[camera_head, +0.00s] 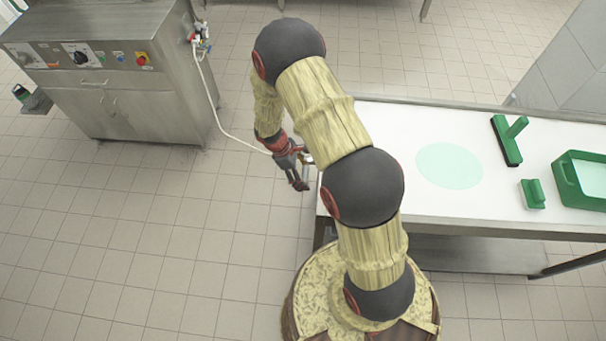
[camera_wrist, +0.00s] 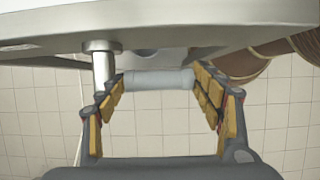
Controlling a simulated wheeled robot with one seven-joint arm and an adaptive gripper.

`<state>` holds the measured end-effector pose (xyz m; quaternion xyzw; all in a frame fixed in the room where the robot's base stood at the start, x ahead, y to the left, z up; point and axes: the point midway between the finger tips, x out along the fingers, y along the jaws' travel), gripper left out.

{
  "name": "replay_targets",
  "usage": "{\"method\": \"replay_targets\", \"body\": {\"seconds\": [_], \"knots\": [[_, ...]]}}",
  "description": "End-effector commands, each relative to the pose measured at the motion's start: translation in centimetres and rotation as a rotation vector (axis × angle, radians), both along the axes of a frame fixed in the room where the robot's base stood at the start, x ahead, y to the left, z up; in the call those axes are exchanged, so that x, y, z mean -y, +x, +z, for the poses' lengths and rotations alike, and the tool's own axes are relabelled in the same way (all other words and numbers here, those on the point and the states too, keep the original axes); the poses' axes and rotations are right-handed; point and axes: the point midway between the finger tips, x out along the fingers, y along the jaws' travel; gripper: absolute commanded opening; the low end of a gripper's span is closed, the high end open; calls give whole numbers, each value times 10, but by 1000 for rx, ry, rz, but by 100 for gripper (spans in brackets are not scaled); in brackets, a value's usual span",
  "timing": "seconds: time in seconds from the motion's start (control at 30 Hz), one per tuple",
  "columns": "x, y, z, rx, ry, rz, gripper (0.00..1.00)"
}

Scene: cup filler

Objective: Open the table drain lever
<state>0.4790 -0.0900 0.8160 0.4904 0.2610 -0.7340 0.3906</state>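In the wrist view, a smooth light-grey bar (camera_wrist: 160,80), which looks like the drain lever's handle, lies level just under the table (camera_wrist: 200,38). A vertical metal pipe (camera_wrist: 102,68) comes down from the table's underside to its left. My gripper (camera_wrist: 160,84) has its fingers spread wide, one near each end of the bar; I cannot tell whether they touch it. In the head view, my gripper (camera_head: 298,186) is beside the left end of the white table (camera_head: 400,122), pointing downward. A small metal part (camera_head: 307,158) shows there, and the lever is mostly hidden.
A green squeegee (camera_head: 507,142), a green brush (camera_head: 533,194) and a green tray (camera_head: 563,186) sit on the table's right. A pale green disc (camera_head: 449,165) lies on its top. A steel machine (camera_head: 110,70) stands at upper left.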

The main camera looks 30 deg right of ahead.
Motion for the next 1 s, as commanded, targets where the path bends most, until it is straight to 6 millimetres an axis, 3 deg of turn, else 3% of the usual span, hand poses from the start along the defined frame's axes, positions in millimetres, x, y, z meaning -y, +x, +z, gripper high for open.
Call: {"method": "replay_targets", "body": {"seconds": [0.87, 1.0], "knots": [[0, 0, 0, 0, 0, 0, 15], [0, 2, -1, 3, -2, 1, 15]]}}
